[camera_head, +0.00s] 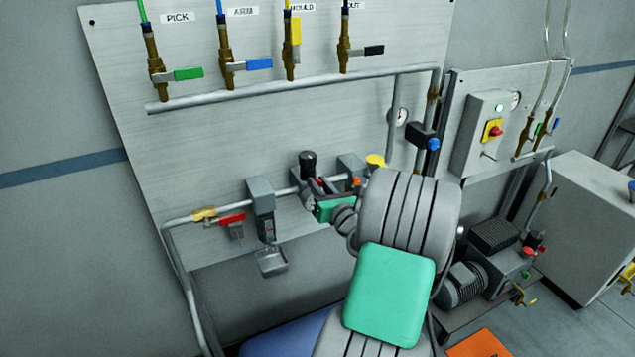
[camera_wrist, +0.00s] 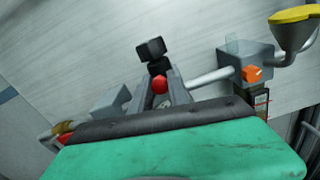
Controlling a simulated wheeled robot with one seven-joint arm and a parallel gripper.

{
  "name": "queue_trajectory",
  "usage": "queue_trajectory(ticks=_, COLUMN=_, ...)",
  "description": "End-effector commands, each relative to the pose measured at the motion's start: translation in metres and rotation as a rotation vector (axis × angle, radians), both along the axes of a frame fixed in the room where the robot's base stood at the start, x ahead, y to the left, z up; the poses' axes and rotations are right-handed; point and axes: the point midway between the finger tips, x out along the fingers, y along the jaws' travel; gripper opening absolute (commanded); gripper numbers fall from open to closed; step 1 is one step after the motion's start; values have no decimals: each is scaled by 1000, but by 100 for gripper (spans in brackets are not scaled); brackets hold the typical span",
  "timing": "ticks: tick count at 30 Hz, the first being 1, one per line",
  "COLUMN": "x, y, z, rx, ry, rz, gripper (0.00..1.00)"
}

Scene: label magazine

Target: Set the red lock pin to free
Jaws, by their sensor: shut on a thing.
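The red lock pin (camera_wrist: 160,85) shows in the wrist view as a small round red knob below a black knob (camera_wrist: 150,48). My gripper (camera_wrist: 161,83) has its two grey fingers on either side of the red knob and is shut on it. The pin's shaft and seat are hidden. In the head view my gripper (camera_head: 321,184) is at the horizontal pipe on the panel, just below the black cylindrical knob (camera_head: 308,162). My own arm covers part of the area to the right there.
Along the pipe (camera_head: 235,208), a red-handled valve (camera_head: 232,219) and a grey unit (camera_head: 261,200) stand to the left. A grey box with an orange part (camera_wrist: 251,74) and a yellow-topped funnel (camera_wrist: 292,30) are close on the right. Coloured valve handles line the upper pipe (camera_head: 290,87).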

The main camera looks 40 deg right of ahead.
Motion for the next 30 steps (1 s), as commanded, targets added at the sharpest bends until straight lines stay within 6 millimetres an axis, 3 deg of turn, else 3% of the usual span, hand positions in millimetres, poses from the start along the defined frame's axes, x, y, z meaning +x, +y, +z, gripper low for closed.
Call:
queue_trajectory(ticks=2, x=0, y=0, z=-1, rx=3, ry=1, rz=-1, gripper=0)
queue_trajectory(ticks=3, x=0, y=0, z=-1, rx=3, ry=1, rz=-1, gripper=23)
queue_trajectory(ticks=11, x=0, y=0, z=-1, rx=2, ry=0, rz=0, gripper=43)
queue_trajectory(ticks=20, x=-5, y=1, z=-2, rx=2, ry=1, rz=-1, gripper=43)
queue_trajectory(ticks=30, x=-66, y=17, z=-3, rx=3, ry=0, rz=-5, gripper=43)
